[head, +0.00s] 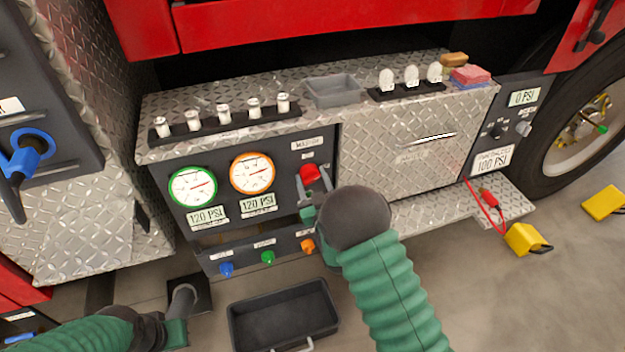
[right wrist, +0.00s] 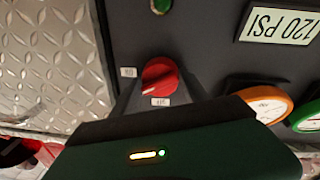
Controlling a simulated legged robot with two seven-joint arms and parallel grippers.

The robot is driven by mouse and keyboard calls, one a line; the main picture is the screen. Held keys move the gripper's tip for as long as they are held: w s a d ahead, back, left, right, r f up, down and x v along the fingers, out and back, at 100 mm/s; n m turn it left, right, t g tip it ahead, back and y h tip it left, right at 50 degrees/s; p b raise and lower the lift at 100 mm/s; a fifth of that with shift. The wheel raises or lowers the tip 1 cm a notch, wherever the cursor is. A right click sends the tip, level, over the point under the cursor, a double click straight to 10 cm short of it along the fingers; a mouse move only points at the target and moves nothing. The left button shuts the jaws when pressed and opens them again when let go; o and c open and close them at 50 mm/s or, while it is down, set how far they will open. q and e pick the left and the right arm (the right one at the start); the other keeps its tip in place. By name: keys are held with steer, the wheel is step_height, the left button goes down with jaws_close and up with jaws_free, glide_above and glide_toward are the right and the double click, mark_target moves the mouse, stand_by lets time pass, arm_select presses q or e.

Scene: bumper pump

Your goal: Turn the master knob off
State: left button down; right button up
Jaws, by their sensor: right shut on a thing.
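The red master knob (head: 309,173) sits at the upper right of the dark control panel (head: 215,235), beside the gauges. In the right wrist view, which is upside down, the red knob (right wrist: 160,76) shows between my right gripper's two fingers (right wrist: 162,92). A white mark on the knob points between two small labels, whose words I cannot read. My right gripper (head: 314,192) is shut on the knob; my arm hides part of the panel below it. My left gripper (head: 186,300) is low at the left, apart from the panel; its jaws are unclear.
Two gauges (head: 192,187) each have a 120 PSI display. Blue (head: 226,269), green (head: 267,257) and orange (head: 307,246) knobs sit below. A black tray (head: 237,325) is on the floor. Yellow chocks (head: 523,239) lie right.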

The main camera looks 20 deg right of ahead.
steer(key=n, duration=0.7)
steer(key=shift+a+f+y, duration=0.3)
steer(key=shift+a+f, duration=0.05)
steer(key=n, duration=0.5)
steer(key=shift+s+f+y, duration=0.1)
steer(key=shift+f+y, duration=0.1)
steer(key=shift+y, duration=0.1)
steer(key=shift+f+n, duration=0.1)
steer(key=shift+n, duration=0.6)
steer(key=shift+s, duration=0.1)
steer(key=o, duration=1.2)
steer(key=shift+o, duration=0.4)
steer(key=shift+r+p, duration=0.2)
steer(key=shift+p, duration=0.1)
